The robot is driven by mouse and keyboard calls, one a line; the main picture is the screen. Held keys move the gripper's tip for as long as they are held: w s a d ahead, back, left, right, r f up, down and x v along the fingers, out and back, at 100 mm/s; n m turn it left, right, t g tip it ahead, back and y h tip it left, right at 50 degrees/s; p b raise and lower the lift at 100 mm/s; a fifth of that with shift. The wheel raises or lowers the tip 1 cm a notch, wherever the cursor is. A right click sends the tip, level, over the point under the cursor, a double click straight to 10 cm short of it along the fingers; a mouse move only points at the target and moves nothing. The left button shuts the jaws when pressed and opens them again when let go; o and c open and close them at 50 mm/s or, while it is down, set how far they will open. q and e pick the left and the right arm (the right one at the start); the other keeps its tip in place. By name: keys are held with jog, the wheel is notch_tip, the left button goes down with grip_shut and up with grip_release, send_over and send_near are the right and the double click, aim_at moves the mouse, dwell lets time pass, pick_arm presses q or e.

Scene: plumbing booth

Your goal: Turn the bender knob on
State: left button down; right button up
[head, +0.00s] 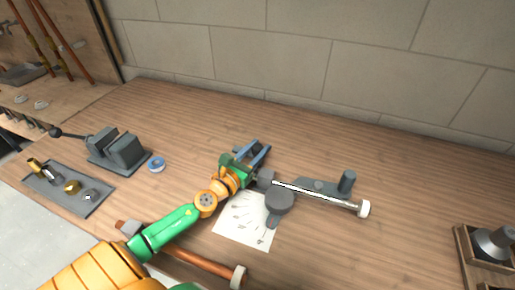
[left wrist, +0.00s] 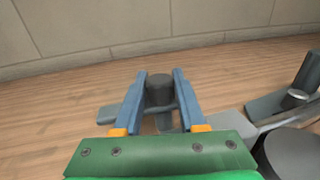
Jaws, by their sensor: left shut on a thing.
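The pipe bender (head: 279,201) is a dark grey tool with a round disc, lying on the wooden bench. A dark grey round knob (left wrist: 159,92) stands between the blue fingers of my left gripper (left wrist: 158,98). In the head view my left gripper (head: 257,154) is at the back left of the bender, and its fingers hide most of the knob. It is shut on the knob. My right gripper is not in view.
A pale rod with a white end (head: 363,208) crosses the bender. A paper sheet (head: 240,222) lies in front. A vise (head: 119,152), blue tape roll (head: 156,165) and fittings tray (head: 61,199) are left. A copper pipe (head: 195,263) lies near the front edge. The back bench is clear.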

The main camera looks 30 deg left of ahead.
aim_at(255, 152)
pick_arm(q)
jog(key=shift+r+n+y+p, duration=0.4)
jog(key=shift+p, duration=0.45)
jog(key=shift+f+n+y+p, duration=0.1)
jog(key=shift+n+y+p, duration=0.25)
jog(key=shift+y, duration=0.15)
jog(key=shift+f, duration=0.25)
jog(key=shift+c, duration=2.4)
grip_release()
jog(key=shift+s, duration=0.1)
jog(key=shift+s+d+f, duration=0.1)
jog(key=shift+s, duration=0.3)
jog(key=s, duration=0.4)
jog(key=s+d+b, duration=0.1)
jog(key=s, duration=0.1)
